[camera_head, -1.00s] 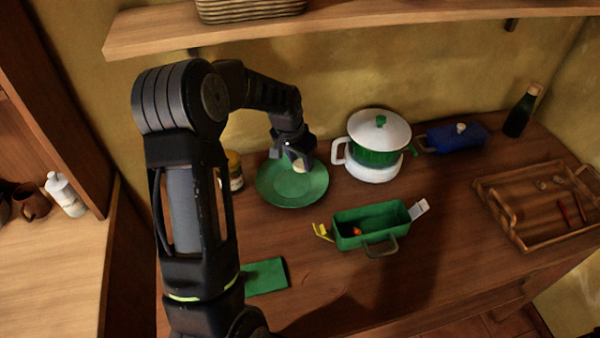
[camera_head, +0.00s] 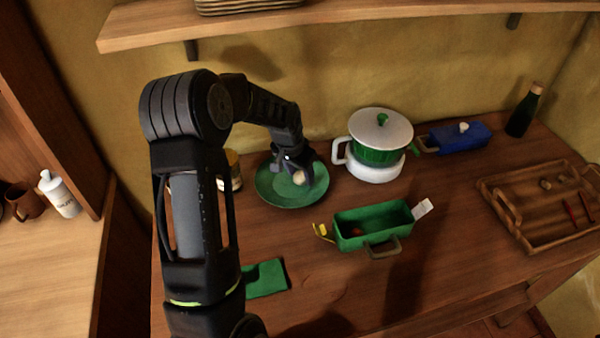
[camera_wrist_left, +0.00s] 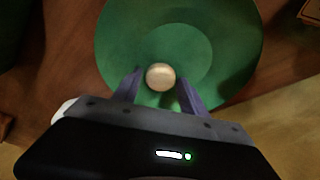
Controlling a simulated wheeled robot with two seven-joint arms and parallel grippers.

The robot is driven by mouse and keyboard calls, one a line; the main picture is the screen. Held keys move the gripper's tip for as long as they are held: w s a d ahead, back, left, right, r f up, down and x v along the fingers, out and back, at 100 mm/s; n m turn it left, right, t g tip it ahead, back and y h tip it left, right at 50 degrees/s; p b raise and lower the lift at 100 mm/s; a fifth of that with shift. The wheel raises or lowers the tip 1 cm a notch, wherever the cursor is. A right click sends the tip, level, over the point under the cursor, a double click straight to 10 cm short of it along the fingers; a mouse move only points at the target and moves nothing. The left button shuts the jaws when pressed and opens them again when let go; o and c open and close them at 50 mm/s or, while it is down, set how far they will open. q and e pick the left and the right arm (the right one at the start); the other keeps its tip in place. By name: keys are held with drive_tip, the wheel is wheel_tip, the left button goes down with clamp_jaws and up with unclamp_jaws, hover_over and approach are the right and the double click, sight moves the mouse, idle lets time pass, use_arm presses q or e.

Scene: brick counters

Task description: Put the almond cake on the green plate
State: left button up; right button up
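The almond cake (camera_head: 299,177), a small round pale piece, is over the green plate (camera_head: 267,190) and appears to rest on it. In the left wrist view the cake (camera_wrist_left: 160,77) lies between the fingertips against the green plate (camera_wrist_left: 235,45). A narrow gap shows between the cake and each finger. My left gripper (camera_head: 295,170) points down over the plate and is open around the cake; its fingers also show in the left wrist view (camera_wrist_left: 160,88). My right gripper is not in view.
A green and white pot (camera_head: 378,140) stands right of the plate, with a blue lidded dish (camera_head: 458,137) beyond. A green box (camera_head: 373,222) is in front. A jar (camera_head: 233,168) stands close left of the plate. A wooden tray (camera_head: 515,225) is at right.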

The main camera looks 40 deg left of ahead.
sight(297, 179)
use_arm(q)
drive_tip(key=shift+o, duration=1)
drive_tip(key=shift+r, duration=0.1)
drive_tip(key=shift+r+p, duration=0.3)
drive_tip(key=p+v, duration=0.3)
drive_tip(key=v, duration=0.3)
drive_tip(key=shift+w, duration=0.1)
drive_tip(key=shift+v, duration=2.8)
drive_tip(key=shift+f, duration=0.1)
